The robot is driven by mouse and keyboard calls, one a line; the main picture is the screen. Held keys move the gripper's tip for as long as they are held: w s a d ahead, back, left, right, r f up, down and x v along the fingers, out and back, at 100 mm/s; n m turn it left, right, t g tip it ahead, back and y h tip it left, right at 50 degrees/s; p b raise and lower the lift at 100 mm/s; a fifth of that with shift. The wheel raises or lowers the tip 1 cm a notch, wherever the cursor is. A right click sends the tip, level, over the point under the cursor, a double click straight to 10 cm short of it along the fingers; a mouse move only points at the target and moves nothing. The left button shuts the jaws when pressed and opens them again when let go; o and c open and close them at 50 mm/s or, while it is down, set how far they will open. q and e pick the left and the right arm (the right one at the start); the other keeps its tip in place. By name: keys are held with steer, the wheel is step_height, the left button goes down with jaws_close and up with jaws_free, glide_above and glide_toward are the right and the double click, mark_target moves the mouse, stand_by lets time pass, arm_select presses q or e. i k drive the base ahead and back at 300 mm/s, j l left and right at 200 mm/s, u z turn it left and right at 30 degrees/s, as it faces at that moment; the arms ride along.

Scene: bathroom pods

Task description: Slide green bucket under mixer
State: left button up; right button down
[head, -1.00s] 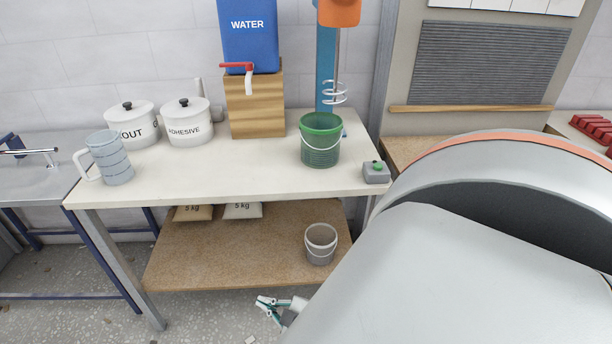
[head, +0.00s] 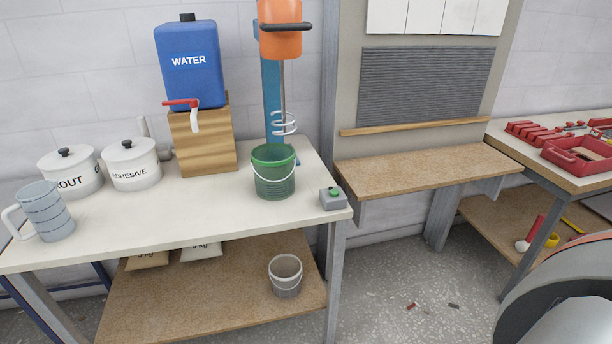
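The green bucket (head: 274,181) stands upright on the white table, with its pale handle hanging across its front. The mixer (head: 281,32) has an orange motor head, a blue stand and a thin shaft ending in a spiral whisk (head: 285,124). The whisk hangs above the back rim of the bucket; whether the bucket is exactly beneath it is hard to tell. A grey box with a green button (head: 333,198) sits to the right of the bucket. Neither of my grippers is in view now.
The white table (head: 217,222) also holds the blue water tank (head: 190,64) on a wooden block, two white pots and a measuring jug (head: 45,212). A grey bucket (head: 285,275) stands on the lower shelf. A wooden ledge (head: 420,170) and a red-tool bench are to the right.

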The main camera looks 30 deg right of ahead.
mark_target(273, 164)
steer(key=i+j+z, duration=0.15)
steer(key=j+z, duration=0.3)
steer(key=i+j+z, duration=0.1)
steer(key=j+z, duration=0.2)
steer(key=z, duration=0.15)
